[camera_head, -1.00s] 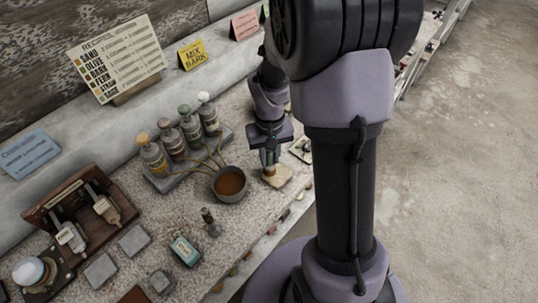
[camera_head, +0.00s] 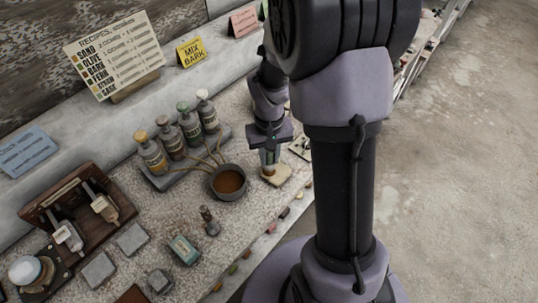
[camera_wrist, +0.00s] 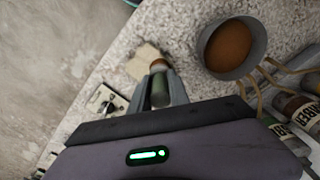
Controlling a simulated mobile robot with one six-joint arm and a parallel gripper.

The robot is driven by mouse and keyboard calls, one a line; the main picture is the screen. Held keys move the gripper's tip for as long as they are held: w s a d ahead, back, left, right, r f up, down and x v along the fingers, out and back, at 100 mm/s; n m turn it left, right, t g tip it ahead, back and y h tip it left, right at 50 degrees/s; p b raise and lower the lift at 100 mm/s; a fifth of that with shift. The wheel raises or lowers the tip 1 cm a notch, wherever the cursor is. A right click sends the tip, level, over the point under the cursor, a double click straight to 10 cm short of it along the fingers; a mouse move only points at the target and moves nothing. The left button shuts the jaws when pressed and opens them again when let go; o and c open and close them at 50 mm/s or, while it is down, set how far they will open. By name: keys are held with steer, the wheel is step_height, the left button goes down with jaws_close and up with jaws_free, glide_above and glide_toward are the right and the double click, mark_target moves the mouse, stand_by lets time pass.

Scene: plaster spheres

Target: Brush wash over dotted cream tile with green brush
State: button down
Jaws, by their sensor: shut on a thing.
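My gripper (camera_head: 269,163) is shut on the green brush, pointing down over the cream tile (camera_head: 283,178). In the wrist view the green brush (camera_wrist: 160,92) is between my gripper's fingers (camera_wrist: 162,85), its brown tip end over the tile (camera_wrist: 139,65). The tip looks at or just above the tile's surface; I cannot tell if it touches. Dots on the tile are too small to make out. A grey bowl of brown wash (camera_head: 229,181) stands just left of the tile; it also shows in the wrist view (camera_wrist: 230,48).
Several stoppered bottles (camera_head: 180,132) with tubes stand behind the bowl on a grey tray. A pale plate with a dark thing (camera_wrist: 106,101) lies behind the tile. A small dark bottle (camera_head: 209,222) and a teal box (camera_head: 185,249) lie nearer. The bench's edge runs close right of the tile.

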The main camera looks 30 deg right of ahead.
steer(key=shift+s+d, duration=0.3)
steer(key=shift+s, duration=0.55)
steer(key=shift+w+a, duration=0.3)
steer(key=shift+w, duration=0.6)
steer(key=shift+w+a, duration=0.2)
steer(key=shift+w, duration=0.3)
steer(key=shift+w+a, duration=0.15)
steer(key=shift+w, duration=0.3)
steer(key=shift+s+d, duration=0.35)
steer(key=shift+s, duration=0.6)
steer(key=shift+s+d, duration=0.3)
steer(key=shift+s, duration=0.6)
steer(key=shift+w+a, duration=0.35)
steer(key=shift+w, duration=0.6)
steer(key=shift+w+a, duration=0.3)
steer(key=shift+w, duration=0.6)
steer(key=shift+s, duration=0.1)
steer(key=shift+s+d+r+p, duration=0.3)
steer(key=shift+s+r+p, duration=0.35)
steer(key=shift+s+r, duration=0.2)
steer(key=shift+f, duration=0.3)
